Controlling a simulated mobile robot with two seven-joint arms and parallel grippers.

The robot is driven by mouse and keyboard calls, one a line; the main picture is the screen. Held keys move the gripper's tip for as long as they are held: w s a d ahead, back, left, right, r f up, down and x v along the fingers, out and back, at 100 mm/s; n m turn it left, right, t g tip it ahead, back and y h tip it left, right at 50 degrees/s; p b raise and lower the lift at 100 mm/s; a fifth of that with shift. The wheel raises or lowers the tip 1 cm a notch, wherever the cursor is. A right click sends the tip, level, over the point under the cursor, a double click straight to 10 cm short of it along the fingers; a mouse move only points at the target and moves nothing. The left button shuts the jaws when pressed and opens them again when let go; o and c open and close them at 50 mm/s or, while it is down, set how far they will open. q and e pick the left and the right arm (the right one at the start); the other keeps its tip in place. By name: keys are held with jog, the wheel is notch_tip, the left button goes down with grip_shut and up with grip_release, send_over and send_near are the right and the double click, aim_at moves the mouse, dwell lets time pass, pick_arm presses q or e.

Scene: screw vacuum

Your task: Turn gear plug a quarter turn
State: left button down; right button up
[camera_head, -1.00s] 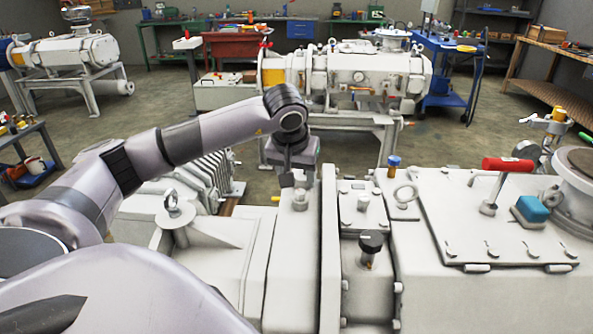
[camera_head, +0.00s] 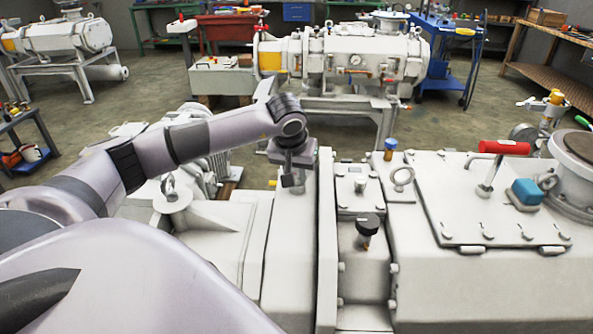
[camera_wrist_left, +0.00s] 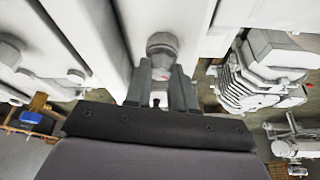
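A grey hex-headed plug (camera_wrist_left: 163,48), which I take to be the gear plug, stands on the white machine housing in the left wrist view. A small red mark shows at its near side. My left gripper (camera_wrist_left: 160,80) has its fingers apart, with the plug at the gap between the tips. I cannot tell whether the fingers touch it. In the head view, my left gripper (camera_head: 292,182) points down at the top of the white housing (camera_head: 290,240) and hides the plug. My right gripper is out of view.
Right of the gripper are a black knob (camera_head: 368,226), a blue-capped fitting (camera_head: 390,148) and a lifting ring (camera_head: 402,178). Farther right are a red handle (camera_head: 504,147) and a blue block (camera_head: 525,192). A lifting eye (camera_head: 168,187) stands to the left.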

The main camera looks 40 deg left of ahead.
pick_arm(q)
jog(key=n, duration=0.2)
jog(key=n+g+y+p, duration=0.1)
jog(key=n, duration=0.2)
jog(key=shift+y, duration=0.3)
jog(key=n+g+p, duration=0.1)
jog(key=n, duration=0.1)
jog(key=shift+f+n, duration=0.1)
jog(key=shift+n, duration=0.3)
jog(key=c, duration=0.9)
grip_release()
jog(key=shift+o, duration=0.2)
jog(key=v, duration=0.7)
jog(key=shift+d, duration=0.2)
